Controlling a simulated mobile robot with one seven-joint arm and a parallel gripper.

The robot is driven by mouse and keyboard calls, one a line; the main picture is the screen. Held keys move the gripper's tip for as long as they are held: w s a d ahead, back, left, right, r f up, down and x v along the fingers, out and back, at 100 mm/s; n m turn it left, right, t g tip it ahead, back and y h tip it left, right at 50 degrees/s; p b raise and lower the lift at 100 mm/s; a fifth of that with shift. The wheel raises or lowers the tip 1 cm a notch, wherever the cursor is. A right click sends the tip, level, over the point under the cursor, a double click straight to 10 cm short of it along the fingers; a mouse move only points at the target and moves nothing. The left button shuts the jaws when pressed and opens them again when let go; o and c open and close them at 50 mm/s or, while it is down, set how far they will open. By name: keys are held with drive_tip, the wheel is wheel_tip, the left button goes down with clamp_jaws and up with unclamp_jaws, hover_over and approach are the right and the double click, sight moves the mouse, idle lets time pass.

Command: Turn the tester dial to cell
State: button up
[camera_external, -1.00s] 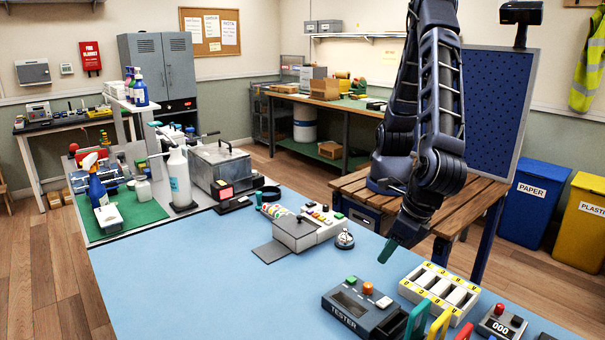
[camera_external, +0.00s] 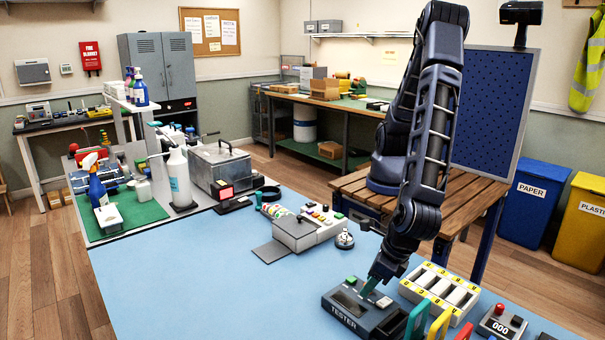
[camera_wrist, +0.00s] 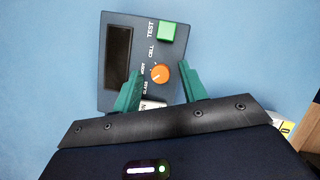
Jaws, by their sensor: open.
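The tester (camera_external: 357,311) is a dark box lying on the blue bench top, with its name on the front side. In the wrist view the tester (camera_wrist: 116,92) shows a dark screen, a green TEST button (camera_wrist: 167,31) and an orange round dial (camera_wrist: 160,73). Labels beside the dial include CELL; the others are small and partly covered. A pale mark on the dial is too small to read surely. My gripper (camera_wrist: 163,80) is open, with one green finger on each side of the dial. In the external view my gripper (camera_external: 371,286) hides the dial.
A white slotted tray (camera_external: 440,290) with yellow labels stands right of the tester. Green, yellow and red upright handles (camera_external: 440,322) stand close by at the front. A counter box (camera_external: 500,324) is further right. The bench left of the tester is clear.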

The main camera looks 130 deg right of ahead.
drive_tip(key=shift+d+f, duration=0.1)
drive_tip(key=shift+f, duration=0.1)
clamp_jaws()
